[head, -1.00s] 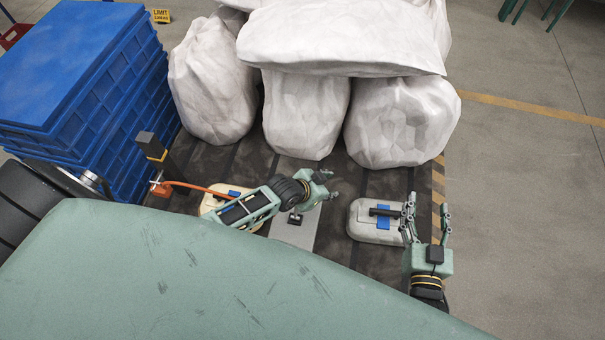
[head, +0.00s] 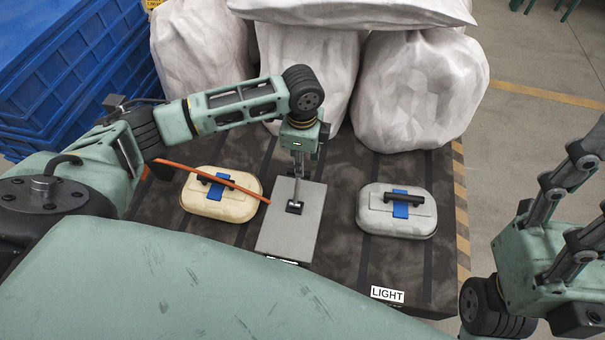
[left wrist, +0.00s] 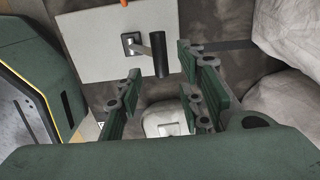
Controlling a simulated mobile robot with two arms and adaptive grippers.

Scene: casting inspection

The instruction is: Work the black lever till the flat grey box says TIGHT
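The flat grey box (head: 272,228) lies on the dark deck between two cases. Its black lever (head: 294,207) rises from a small black mount on its top. A white label (head: 283,262) on its front edge is mostly hidden, and I cannot read it. My left gripper (head: 299,172) is above the lever, pointing down. In the left wrist view the lever's black handle (left wrist: 160,53) shows near the fingertips of the open left gripper (left wrist: 160,75), apart from both fingers. My right gripper (head: 597,175) is open and empty at the right edge, partly out of frame.
A cream case (head: 220,208) with a blue tag is left of the box; a pale grey case (head: 375,220) is right. An orange hose (head: 205,174) crosses the cream case. White sacks (head: 420,90) stand behind, blue crates (head: 60,70) left. A LIGHT label (head: 388,295) is on the front edge.

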